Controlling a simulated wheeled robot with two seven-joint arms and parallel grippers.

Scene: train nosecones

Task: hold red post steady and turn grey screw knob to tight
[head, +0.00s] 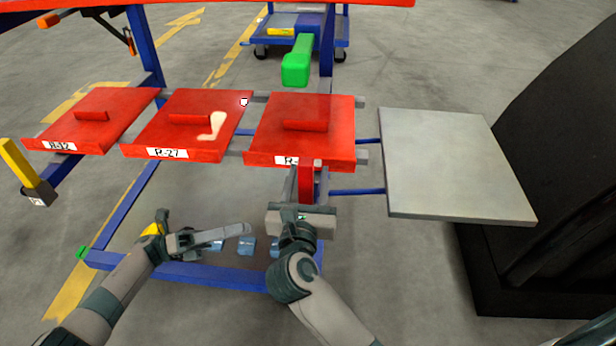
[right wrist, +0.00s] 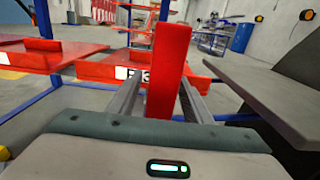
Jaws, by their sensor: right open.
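The red post (head: 306,182) stands below the front edge of the right red panel (head: 330,110). In the right wrist view the red post (right wrist: 168,70) rises between my two grey fingers. My right gripper (head: 303,190) is open around it, and I cannot tell whether a finger touches it. My left gripper (head: 225,233) is to the left of the post and apart from it, low over the blue frame. Its fingers are seen edge-on, so its opening is unclear. I cannot make out the grey screw knob in either view; it may be hidden by my right gripper.
Two more red panels, R-27 (head: 184,130) and one at far left (head: 92,125), lie in the same row. A grey flat plate (head: 450,165) is at right. A green block (head: 296,68) and a blue cart (head: 278,45) stand behind. Blue rails (head: 180,272) run below.

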